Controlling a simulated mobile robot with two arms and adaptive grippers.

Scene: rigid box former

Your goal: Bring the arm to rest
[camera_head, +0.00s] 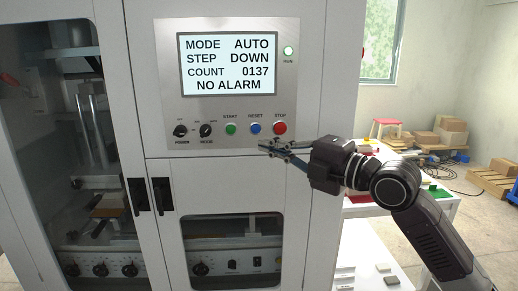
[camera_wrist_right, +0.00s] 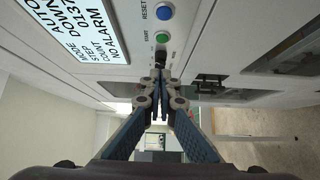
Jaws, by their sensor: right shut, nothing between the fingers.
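My right gripper (camera_head: 268,147) is shut and empty in front of the machine's control panel (camera_head: 165,70), just below the row of buttons. My right arm (camera_head: 395,185) reaches in from the right. In the right wrist view the closed fingertips (camera_wrist_right: 160,78) point at the panel near the green START button (camera_wrist_right: 162,37); I cannot tell if they touch it. In the head view the green START button (camera_head: 231,128), blue RESET button (camera_head: 255,127) and red STOP button (camera_head: 280,127) are uncovered. The screen (camera_head: 228,64) reads MODE AUTO, STEP DOWN, COUNT 0137, NO ALARM. My left gripper is out of view.
The machine has a glazed door (camera_head: 60,130) at left and black handles (camera_head: 139,196). A white table (camera_head: 440,208) stands behind my right arm. Boxes (camera_head: 452,132) and a pallet (camera_head: 490,182) lie at the back right.

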